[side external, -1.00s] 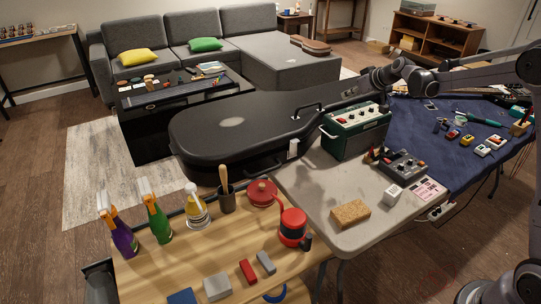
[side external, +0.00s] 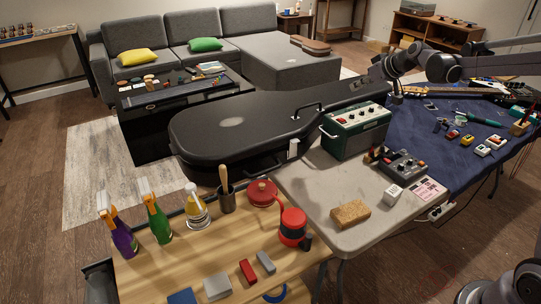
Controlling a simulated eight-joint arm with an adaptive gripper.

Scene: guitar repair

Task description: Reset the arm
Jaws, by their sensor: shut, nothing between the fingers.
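My arm reaches in from the right edge at the top of the side external view. My gripper (side external: 396,97) is small and dark at the arm's far end. It points down behind the green amplifier (side external: 356,131), near the far left part of the blue-covered table (side external: 417,130). It is shut and holds nothing that I can see. The fine detail of its fingers is too small to make out.
A black guitar case (side external: 235,125) lies left of the amplifier. A pedal (side external: 403,164), a sponge (side external: 350,214) and a white cube (side external: 393,195) sit on the grey table. Bottles and a red pot (side external: 292,228) stand on the wooden table (side external: 185,265).

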